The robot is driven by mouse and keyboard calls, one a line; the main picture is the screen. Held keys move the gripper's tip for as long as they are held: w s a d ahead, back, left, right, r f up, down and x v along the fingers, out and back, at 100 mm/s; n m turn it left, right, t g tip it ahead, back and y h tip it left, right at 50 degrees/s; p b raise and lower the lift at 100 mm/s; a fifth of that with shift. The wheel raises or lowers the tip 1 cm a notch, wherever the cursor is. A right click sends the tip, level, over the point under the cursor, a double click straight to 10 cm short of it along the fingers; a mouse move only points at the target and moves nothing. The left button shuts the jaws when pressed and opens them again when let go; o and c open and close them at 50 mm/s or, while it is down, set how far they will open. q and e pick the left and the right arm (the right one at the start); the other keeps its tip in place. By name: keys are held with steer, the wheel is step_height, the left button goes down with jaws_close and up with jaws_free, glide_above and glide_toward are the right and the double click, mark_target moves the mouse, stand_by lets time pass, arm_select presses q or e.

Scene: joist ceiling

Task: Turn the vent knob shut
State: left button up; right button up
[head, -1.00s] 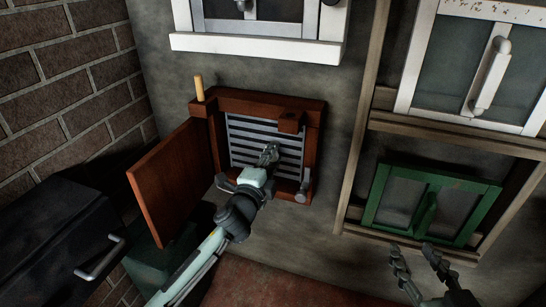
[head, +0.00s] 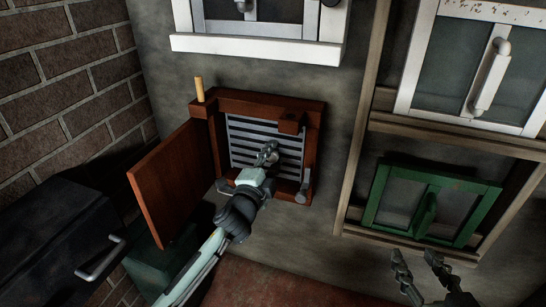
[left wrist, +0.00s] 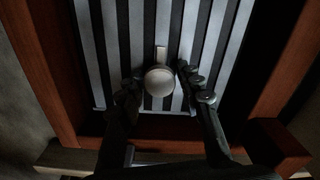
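The vent is a grey slatted grille (head: 240,135) set in a red-brown wooden frame, with its door (head: 172,185) swung open to the left. In the left wrist view a round pale knob (left wrist: 159,80) sits on the slats (left wrist: 203,30), with a short pale bar at its far side. My left gripper (head: 268,152) is at the grille, hiding the knob in the head view. In the left wrist view its fingers (left wrist: 159,76) are apart, one on each side of the knob, with narrow gaps. My right gripper (head: 418,257) is open and empty at the lower right.
A white window (head: 255,45) is above the vent. A green-framed window (head: 430,205) and a white one with a handle (head: 488,76) are at the right. A dark box with a handle (head: 100,257) stands at the lower left, by a brick wall.

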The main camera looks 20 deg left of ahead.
arm_select(q)
steer(key=shift+o, duration=0.8)
steer(key=s, duration=1.2)
steer(key=shift+a, duration=0.2)
